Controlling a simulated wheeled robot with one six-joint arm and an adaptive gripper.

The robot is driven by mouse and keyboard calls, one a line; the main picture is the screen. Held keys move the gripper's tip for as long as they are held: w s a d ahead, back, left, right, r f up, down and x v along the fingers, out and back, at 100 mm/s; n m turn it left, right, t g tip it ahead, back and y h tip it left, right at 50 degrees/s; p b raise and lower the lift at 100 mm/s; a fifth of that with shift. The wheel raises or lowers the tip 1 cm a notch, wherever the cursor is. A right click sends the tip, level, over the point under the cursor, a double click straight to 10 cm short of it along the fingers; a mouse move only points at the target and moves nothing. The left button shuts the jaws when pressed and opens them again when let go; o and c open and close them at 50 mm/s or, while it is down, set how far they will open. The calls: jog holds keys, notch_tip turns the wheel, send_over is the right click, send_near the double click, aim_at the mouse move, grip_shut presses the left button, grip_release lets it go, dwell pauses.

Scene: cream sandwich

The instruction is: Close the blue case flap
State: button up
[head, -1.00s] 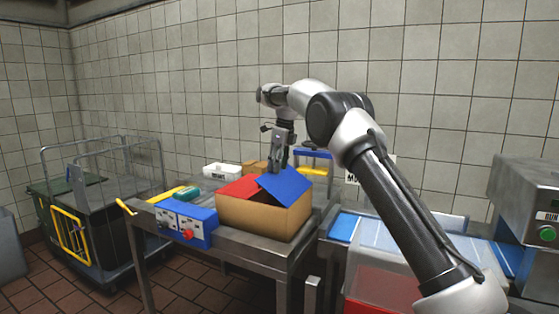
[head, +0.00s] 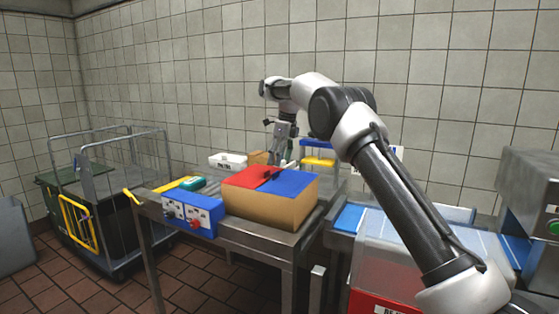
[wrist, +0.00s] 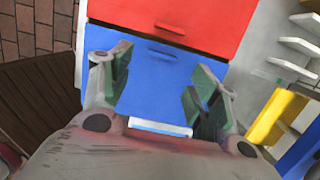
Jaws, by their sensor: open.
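The case is a cardboard box (head: 262,207) on the steel table, with a red flap (head: 244,177) on the left and a blue flap (head: 292,183) on the right. Both flaps lie about level over the top, side by side. A dark handle shows near their seam. My gripper (head: 283,158) is just behind the blue flap in the head view, pointing down. In the wrist view my gripper (wrist: 160,88) is open and empty, its fingers spread over the blue flap (wrist: 148,82). The red flap (wrist: 190,18) lies beyond. I cannot tell whether a finger touches the flap.
A blue control box (head: 192,215) with knobs stands left of the case. A white bin (head: 228,161) and a yellow-and-blue item (head: 318,162) are behind it. A wire cart (head: 105,190) stands on the floor at left. A conveyor is at right.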

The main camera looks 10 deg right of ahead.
notch_tip(320, 180, up, 6)
jog(key=shift+s+d+r, duration=0.15)
jog(key=shift+s+d, duration=0.2)
jog(key=shift+d, duration=0.1)
